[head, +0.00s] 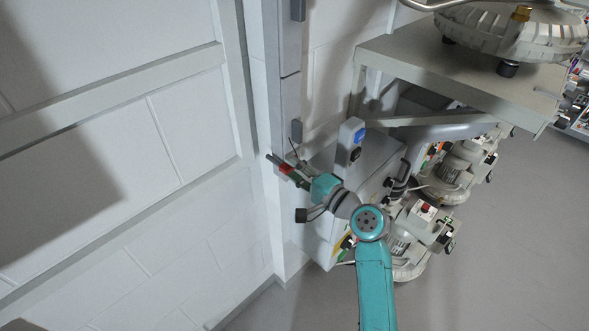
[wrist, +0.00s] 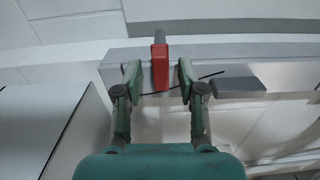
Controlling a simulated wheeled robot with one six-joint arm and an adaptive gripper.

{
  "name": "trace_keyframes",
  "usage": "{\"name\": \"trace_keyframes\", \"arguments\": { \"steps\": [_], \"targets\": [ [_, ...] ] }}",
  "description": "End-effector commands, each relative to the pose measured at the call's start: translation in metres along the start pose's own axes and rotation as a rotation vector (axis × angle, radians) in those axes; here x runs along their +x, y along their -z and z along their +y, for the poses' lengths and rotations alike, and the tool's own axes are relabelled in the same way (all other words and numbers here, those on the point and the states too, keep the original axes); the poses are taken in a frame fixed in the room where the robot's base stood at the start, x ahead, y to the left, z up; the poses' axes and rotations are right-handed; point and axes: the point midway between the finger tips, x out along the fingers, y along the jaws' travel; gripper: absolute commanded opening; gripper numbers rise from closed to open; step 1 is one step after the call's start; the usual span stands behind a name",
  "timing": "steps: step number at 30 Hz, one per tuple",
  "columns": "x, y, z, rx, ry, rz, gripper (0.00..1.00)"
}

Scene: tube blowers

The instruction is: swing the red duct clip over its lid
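The red duct clip (wrist: 160,66) is at the middle of the wrist view, a red block with a dark grey tip, against the edge of a pale grey duct (wrist: 220,72). My gripper (wrist: 159,80) is open, one finger on each side of the clip, with a narrow gap showing on both sides. In the head view the red clip (head: 286,169) is a small red patch by my gripper (head: 283,166), at the upright duct (head: 287,95). The finger tips partly hide the clip there. I cannot tell where the lid's seam runs.
A dark grey clip (wrist: 237,86) sits to the right on the duct, and a thin black wire (wrist: 212,74) lies beside the red clip. In the head view a grey cabinet (head: 372,165) and a shelf (head: 450,75) with blowers stand right of the duct.

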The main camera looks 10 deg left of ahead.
Motion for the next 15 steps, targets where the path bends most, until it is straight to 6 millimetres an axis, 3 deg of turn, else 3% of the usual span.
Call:
{"name": "trace_keyframes", "arguments": {
  "steps": [5, 15],
  "targets": [
    [-0.016, 0.001, 0.0, 0.0, 0.001, 0.002, 0.4],
    [-0.082, 0.002, 0.001, 0.0, 0.0, 0.005, 0.4]
  ]
}}
